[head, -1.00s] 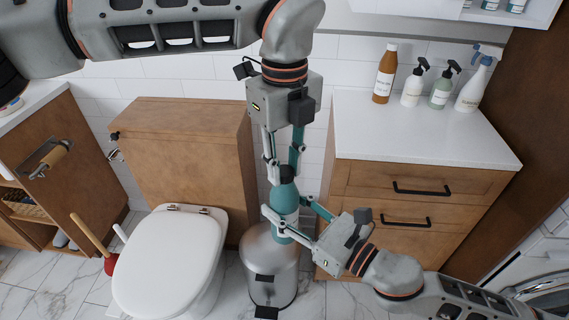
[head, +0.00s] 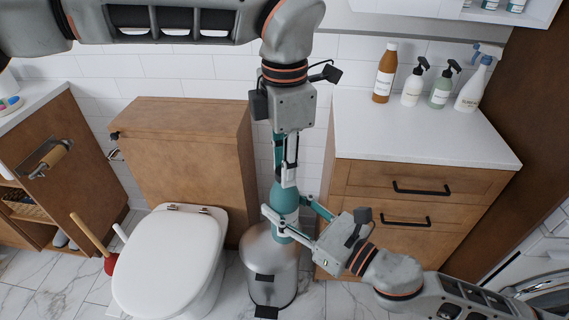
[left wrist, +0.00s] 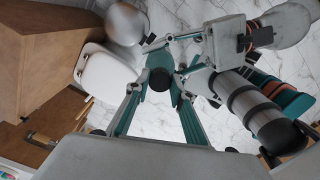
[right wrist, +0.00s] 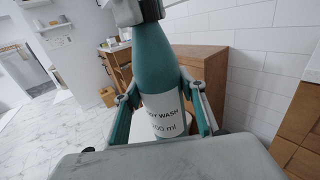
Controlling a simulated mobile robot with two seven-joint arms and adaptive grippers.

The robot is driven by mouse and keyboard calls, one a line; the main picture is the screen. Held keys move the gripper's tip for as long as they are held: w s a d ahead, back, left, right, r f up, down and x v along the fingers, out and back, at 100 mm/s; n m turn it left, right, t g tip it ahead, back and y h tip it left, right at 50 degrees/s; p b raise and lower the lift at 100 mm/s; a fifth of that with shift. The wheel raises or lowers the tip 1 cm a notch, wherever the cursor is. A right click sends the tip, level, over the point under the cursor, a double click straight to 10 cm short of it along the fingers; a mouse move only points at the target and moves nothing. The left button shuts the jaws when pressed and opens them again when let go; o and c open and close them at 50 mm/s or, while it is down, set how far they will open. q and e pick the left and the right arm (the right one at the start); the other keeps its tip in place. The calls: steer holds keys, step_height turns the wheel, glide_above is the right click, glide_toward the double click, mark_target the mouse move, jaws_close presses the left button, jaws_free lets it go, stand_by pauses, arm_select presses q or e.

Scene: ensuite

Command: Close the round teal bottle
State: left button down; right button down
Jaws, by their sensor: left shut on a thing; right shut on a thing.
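The round teal bottle (head: 284,194) stands upright in mid-air above the steel bin, its white label reading "body wash" in the right wrist view (right wrist: 153,65). My right gripper (head: 289,216) is shut around the bottle's body from the right, over the label. My left gripper (head: 287,175) points straight down over the bottle's top. It is shut on the dark round cap (left wrist: 160,80), which shows between its fingers in the left wrist view. The cap is hidden behind the fingers in the head view. I cannot tell how tightly the cap sits on the neck.
A steel pedal bin (head: 268,268) stands below the bottle. A toilet (head: 168,258) is to the left. A wooden cabinet with a white top (head: 420,137) is at the right, holding a brown bottle (head: 384,75) and several spray and pump bottles.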

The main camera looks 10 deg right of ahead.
arm_select(q)
steer(key=m, duration=0.5)
steer(key=shift+m, duration=0.3)
steer(key=m, duration=0.4)
steer(key=c, duration=1.7)
jaws_free()
step_height(320, 180, up, 12)
steer(key=shift+f, duration=0.15)
